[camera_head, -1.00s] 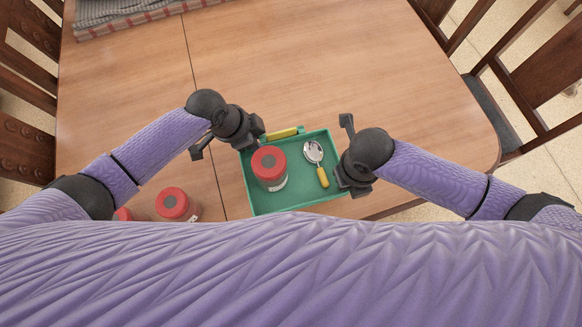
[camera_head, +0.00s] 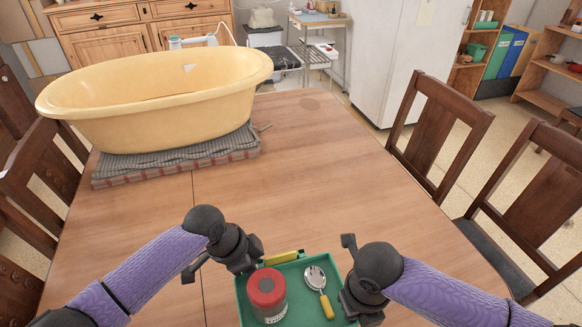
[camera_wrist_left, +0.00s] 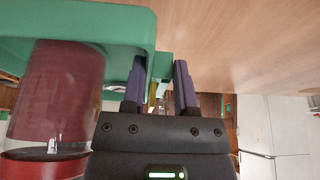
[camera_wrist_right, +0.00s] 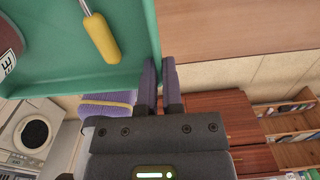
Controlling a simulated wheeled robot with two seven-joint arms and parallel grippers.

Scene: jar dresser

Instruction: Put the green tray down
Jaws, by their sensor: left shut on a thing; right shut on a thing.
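The green tray (camera_head: 301,310) is at the bottom of the head view, over the near part of the table. It carries a red-lidded jar (camera_head: 267,292) on its left and a metal scoop with a yellow handle (camera_head: 318,285) on its right. A yellow piece (camera_head: 283,258) lies along its far edge. My left gripper (camera_head: 252,264) is shut on the tray's left side; the left wrist view shows its fingers (camera_wrist_left: 160,85) around the green edge. My right gripper (camera_head: 347,302) is shut on the right side (camera_wrist_right: 160,85). Whether the tray touches the table cannot be told.
The wooden table (camera_head: 300,180) is clear beyond the tray. A large yellow tub (camera_head: 150,95) sits on a folded checked cloth (camera_head: 180,160) at the back left. Chairs (camera_head: 440,130) stand along the right side and the left side.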

